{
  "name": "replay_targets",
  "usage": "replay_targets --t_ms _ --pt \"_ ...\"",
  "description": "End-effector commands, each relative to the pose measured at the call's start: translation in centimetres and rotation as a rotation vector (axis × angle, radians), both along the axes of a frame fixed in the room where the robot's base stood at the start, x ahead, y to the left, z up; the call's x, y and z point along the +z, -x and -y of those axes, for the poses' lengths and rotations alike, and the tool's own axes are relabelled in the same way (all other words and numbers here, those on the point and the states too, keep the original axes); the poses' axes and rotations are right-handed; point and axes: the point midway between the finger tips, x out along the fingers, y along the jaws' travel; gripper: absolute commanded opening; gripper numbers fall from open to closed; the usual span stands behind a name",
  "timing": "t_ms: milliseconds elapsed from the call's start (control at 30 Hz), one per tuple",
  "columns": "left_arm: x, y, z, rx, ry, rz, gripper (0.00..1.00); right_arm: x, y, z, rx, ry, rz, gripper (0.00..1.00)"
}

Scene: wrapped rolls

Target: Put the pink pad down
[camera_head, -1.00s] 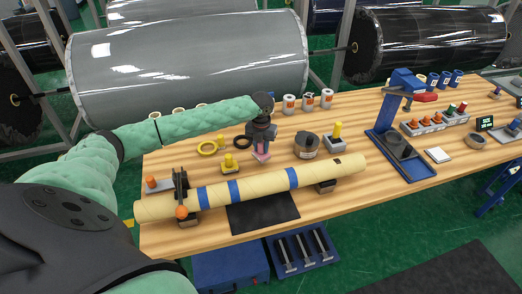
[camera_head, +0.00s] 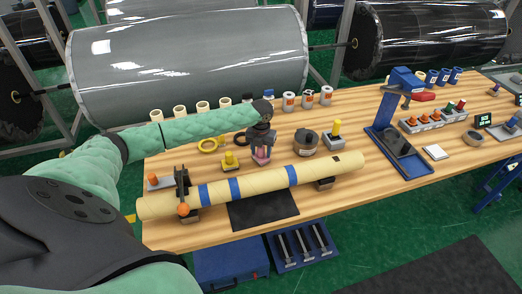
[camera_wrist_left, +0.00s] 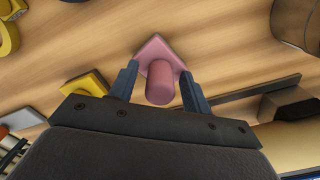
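The pink pad (camera_head: 261,158) is at the middle of the bench, just behind the yellow wrapped roll (camera_head: 262,182). In the left wrist view, the pink pad (camera_wrist_left: 176,55) is a square plate with a round knob pointing toward the camera. My left gripper (camera_head: 262,149) is directly over the pad, pointing down. In the left wrist view, the left gripper's fingers (camera_wrist_left: 159,84) stand on both sides of the knob with narrow gaps, so it looks open around it. Whether the plate touches the bench is hard to tell. My right gripper is not in view.
A yellow-knobbed block (camera_head: 230,162) and rings (camera_head: 207,145) lie left of the pad. A dark round tape roll (camera_head: 306,142) and another yellow-knobbed block (camera_head: 335,137) stand to the right. A black mat (camera_head: 262,209) lies in front of the roll.

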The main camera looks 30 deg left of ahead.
Motion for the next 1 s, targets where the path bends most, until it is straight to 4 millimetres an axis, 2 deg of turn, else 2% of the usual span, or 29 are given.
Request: replay_targets --t_ms 233,400,700,900,1000 --pt "0.2 0.0 0.0 0.0 0.0 0.0 0.48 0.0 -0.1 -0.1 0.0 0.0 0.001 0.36" --pt "1.3 -0.1 -0.1 0.0 -0.001 0.003 0.48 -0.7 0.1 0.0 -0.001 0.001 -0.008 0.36" --pt "6.8 -0.1 0.0 -0.001 -0.001 0.004 0.48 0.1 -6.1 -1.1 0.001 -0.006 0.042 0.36" --pt "10.1 -0.1 0.0 0.0 -0.001 0.002 0.48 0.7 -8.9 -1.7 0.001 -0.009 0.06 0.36" --pt "11.2 -0.1 0.0 0.001 0.0 0.001 0.48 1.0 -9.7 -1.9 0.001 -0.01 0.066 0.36"
